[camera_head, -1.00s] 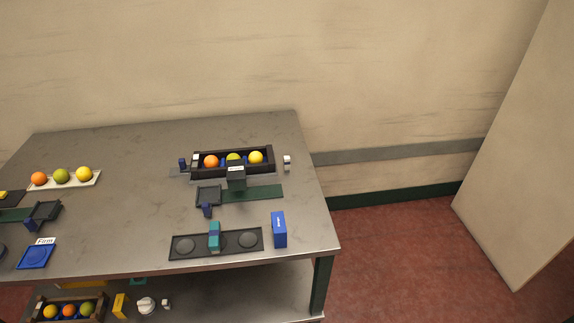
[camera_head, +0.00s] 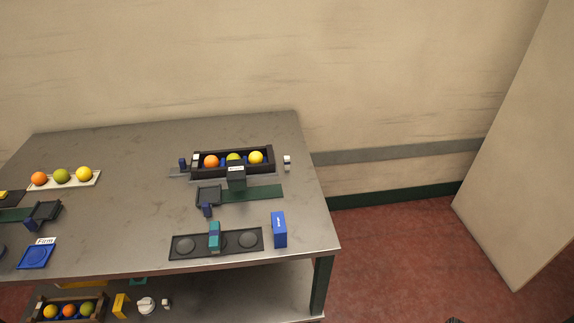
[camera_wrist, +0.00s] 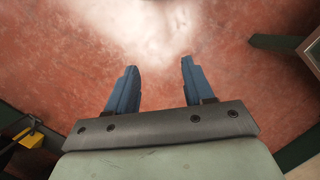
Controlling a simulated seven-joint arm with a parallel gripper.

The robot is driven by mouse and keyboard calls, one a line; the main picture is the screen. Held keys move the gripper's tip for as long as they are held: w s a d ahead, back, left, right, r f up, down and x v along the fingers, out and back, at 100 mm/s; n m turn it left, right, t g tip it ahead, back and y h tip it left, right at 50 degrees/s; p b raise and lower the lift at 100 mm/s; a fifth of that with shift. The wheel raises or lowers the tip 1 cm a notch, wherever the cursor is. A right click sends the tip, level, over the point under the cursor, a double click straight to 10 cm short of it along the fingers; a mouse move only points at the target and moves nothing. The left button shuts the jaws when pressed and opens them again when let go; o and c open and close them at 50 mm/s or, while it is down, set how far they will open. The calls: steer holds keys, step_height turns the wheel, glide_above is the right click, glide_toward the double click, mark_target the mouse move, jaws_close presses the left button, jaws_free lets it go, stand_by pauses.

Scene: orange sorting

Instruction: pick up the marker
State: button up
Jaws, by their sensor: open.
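No object is clearly recognisable as the marker, and I cannot tell which one it is. A small teal block (camera_head: 214,237) stands across the middle of a dark tray (camera_head: 174,255) with round wells, near the table's front edge. A blue box (camera_head: 279,230) stands upright just right of that tray. My gripper (camera_wrist: 160,66) shows in the wrist view with its two blue fingers apart and nothing between them. It points at the red floor, and no table objects show near it.
A dark crate (camera_head: 271,158) with an orange, a green and a yellow fruit is at the back of the table (camera_head: 130,147). A white tray (camera_head: 96,182) of fruit lies at left. A lower shelf holds more items. Red floor (camera_head: 400,245) is open at right.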

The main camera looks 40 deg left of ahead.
steer(key=w+a+r+n+t, duration=0.1)
steer(key=w+a+r, duration=0.2)
steer(key=w+r, duration=0.35)
steer(key=w+a+r+t, duration=0.2)
steer(key=w+r, duration=0.2)
steer(key=w, duration=0.5)
steer(key=w+a+r+n, duration=0.1)
steer(key=w+a+r, duration=0.45)
steer(key=a, duration=0.35)
steer(key=w+a+r+n, duration=0.1)
steer(key=w+a+r, duration=0.3)
steer(key=w+a, duration=0.3)
step_height(320, 180, up, 26)
steer(key=n, duration=0.6)
glide_above(287, 157)
steer(key=f, duration=0.8)
steer(key=shift+w+a+f, duration=0.1)
steer(key=shift+w+a, duration=0.15)
steer(key=shift+s+d+f, duration=0.15)
steer(key=shift+f, duration=1.2)
steer(key=shift+s+d+f, duration=0.15)
steer(key=shift+f, duration=1.2)
